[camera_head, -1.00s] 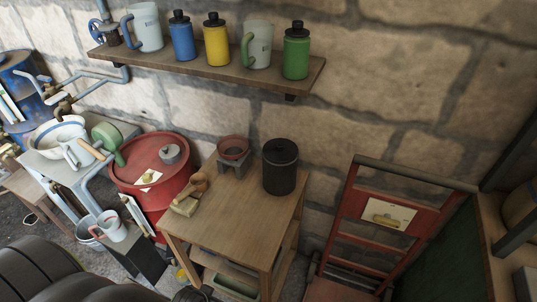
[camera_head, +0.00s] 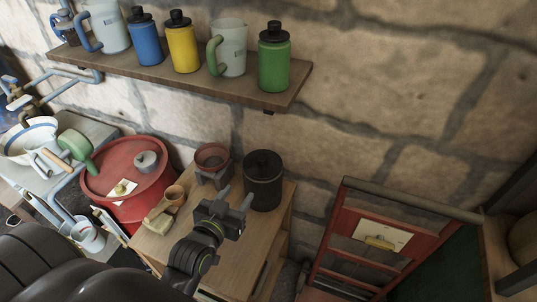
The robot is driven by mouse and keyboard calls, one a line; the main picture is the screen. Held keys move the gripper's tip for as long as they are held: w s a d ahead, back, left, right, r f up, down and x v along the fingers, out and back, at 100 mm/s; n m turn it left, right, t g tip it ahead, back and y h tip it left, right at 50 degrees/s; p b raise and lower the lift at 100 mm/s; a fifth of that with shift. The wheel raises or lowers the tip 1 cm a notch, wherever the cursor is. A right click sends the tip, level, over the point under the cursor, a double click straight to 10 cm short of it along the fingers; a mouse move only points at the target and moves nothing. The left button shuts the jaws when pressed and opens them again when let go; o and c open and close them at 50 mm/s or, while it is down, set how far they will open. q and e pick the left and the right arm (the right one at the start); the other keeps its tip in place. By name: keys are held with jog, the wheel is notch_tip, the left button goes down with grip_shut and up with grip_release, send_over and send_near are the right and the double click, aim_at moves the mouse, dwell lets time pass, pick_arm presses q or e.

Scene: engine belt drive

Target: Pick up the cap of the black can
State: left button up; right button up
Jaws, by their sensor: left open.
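The black can (camera_head: 263,184) stands upright at the back right of the small wooden table. Its black cap (camera_head: 263,162), with a small knob, sits on top of it. My left gripper (camera_head: 236,196) is over the table, just in front of and to the left of the can. Its fingers are open and spread, with nothing between them. In the picture its right finger comes close to the can's left side; I cannot tell whether it touches. My right gripper does not show.
On the wooden table (camera_head: 153,245), a reddish bowl on a grey stand (camera_head: 212,163) is left of the can, and a wooden brush-like tool (camera_head: 165,206) lies farther left. A red barrel (camera_head: 128,180) stands left. A shelf (camera_head: 180,82) with bottles and jugs hangs above. A red hand truck (camera_head: 365,240) is right.

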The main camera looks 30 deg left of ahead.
pick_arm(q)
jog(key=p, duration=0.2)
send_near(261, 161)
jog(key=x, duration=0.6)
jog(key=shift+f+p, duration=0.2)
jog(key=shift+p, duration=0.15)
jog(key=shift+p+x, duration=0.65)
jog(key=shift+x, duration=1.55)
jog(key=shift+w, duration=0.45)
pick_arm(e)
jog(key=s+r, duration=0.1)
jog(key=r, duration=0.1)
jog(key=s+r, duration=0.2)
pick_arm(q)
jog(key=shift+c, duration=0.5)
grip_shut()
